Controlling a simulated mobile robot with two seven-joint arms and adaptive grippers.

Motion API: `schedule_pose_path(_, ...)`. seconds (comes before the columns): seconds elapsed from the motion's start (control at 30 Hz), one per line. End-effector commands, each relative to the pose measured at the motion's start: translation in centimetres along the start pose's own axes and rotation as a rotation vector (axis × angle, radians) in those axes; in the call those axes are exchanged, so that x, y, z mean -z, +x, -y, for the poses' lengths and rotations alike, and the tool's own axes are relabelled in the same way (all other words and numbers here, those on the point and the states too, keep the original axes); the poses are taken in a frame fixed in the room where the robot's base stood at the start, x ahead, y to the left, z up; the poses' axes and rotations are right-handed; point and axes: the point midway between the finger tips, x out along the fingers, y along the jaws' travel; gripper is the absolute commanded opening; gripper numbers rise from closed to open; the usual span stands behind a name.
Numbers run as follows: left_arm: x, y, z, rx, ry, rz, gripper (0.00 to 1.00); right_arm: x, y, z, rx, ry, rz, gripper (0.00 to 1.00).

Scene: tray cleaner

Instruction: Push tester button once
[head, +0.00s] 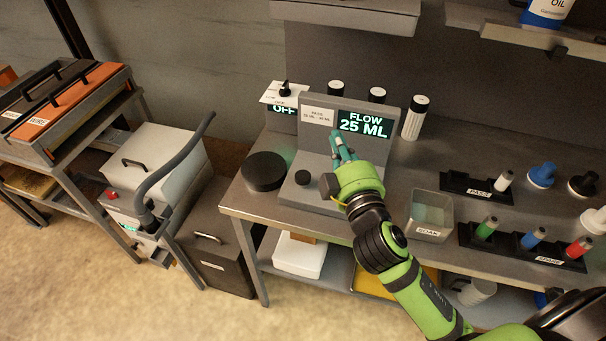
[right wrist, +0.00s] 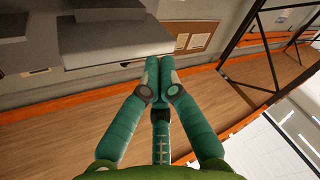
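The tester (head: 317,155) is a grey stepped unit on the bench. Its screen (head: 363,123) reads "FLOW 25 ML". A small black round button (head: 302,177) sits on its lower front part. My right gripper (head: 341,147) is in front of the tester, to the right of the button and below the screen. Its fingers come together at the tips with nothing visible between them, as the right wrist view shows (right wrist: 158,65). In the head view it covers part of the tester. I cannot tell whether the fingertips touch it. My left gripper is not in view.
A black round pad (head: 264,171) lies left of the button. A second screen reading "OFF" (head: 284,111) stands behind it. A "PASS" rack (head: 472,190) and a "SPARE" rack (head: 505,243) stand further right.

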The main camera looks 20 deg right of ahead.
Motion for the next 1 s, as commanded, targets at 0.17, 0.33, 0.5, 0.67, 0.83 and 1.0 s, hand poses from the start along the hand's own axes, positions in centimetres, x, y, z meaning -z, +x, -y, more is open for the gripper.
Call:
schedule_pose_path(0.17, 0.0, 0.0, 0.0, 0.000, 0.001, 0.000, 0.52, 8.7, 1.1, -2.0, -0.102, -0.229, -0.366, 0.00)
schedule_pose_path(0.33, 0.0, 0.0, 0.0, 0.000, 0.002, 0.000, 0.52, 16.6, -0.5, -0.7, -0.149, -0.545, -0.754, 0.00)
schedule_pose_path(0.5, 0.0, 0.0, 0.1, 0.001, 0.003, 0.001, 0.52, 19.9, -2.5, 3.9, -0.102, -0.941, -1.083, 0.00)
schedule_pose_path(0.67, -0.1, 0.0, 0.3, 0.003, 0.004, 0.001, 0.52, 17.9, -2.5, 8.4, 0.036, -1.367, -1.282, 0.00)
schedule_pose_path(0.83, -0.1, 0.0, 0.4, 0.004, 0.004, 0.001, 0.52, 11.4, 0.4, 10.0, 0.285, -1.836, -1.320, 0.00)
schedule_pose_path(1.0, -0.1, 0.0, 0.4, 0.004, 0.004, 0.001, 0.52, 5.6, 3.5, 8.0, 0.519, -2.144, -1.216, 0.00)
